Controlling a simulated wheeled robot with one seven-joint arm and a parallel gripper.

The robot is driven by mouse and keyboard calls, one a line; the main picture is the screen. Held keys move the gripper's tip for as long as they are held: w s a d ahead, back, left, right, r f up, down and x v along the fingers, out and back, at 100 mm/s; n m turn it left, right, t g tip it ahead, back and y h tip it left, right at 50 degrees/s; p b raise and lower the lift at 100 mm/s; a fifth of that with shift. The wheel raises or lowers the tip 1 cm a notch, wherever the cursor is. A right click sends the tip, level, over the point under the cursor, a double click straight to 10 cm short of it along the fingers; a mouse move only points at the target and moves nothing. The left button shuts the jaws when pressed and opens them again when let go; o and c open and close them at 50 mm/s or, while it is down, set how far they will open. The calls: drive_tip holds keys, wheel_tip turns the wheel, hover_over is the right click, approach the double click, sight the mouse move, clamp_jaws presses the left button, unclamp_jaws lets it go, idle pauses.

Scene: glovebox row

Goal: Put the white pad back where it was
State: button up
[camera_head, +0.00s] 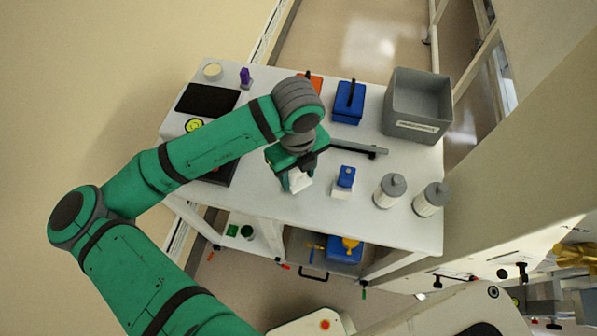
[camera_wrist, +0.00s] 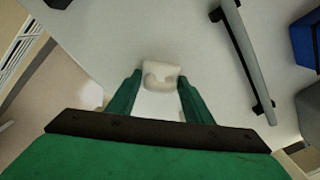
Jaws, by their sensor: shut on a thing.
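My gripper (camera_head: 291,180) is over the front middle of the white table, pointing down. It is shut on the white pad (camera_head: 300,182), which shows as a small pale piece at the fingertips. In the wrist view the pad (camera_wrist: 161,71) sits between the ends of the two green fingers, with a curved shadow on its face. The pad is white on a white table, so I cannot tell whether it touches the top. My wrist and fingers hide part of it.
A dark bar (camera_head: 352,149) lies just behind my gripper. To the right stand a blue block on a white base (camera_head: 342,190), two grey-lidded white canisters (camera_head: 389,191) and a grey bin (camera_head: 416,123). A blue box (camera_head: 348,105) stands behind. The table's front edge is close.

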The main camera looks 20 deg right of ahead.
sight(299, 174)
drive_tip(key=shift+s+d+f, duration=0.2)
drive_tip(key=shift+s+f, duration=0.05)
drive_tip(key=shift+s, duration=0.05)
drive_tip(key=shift+s+a, duration=0.1)
drive_tip(key=shift+f, duration=0.15)
drive_tip(key=o, duration=1)
wheel_tip(299, 174, up, 12)
drive_tip(key=shift+r, duration=0.2)
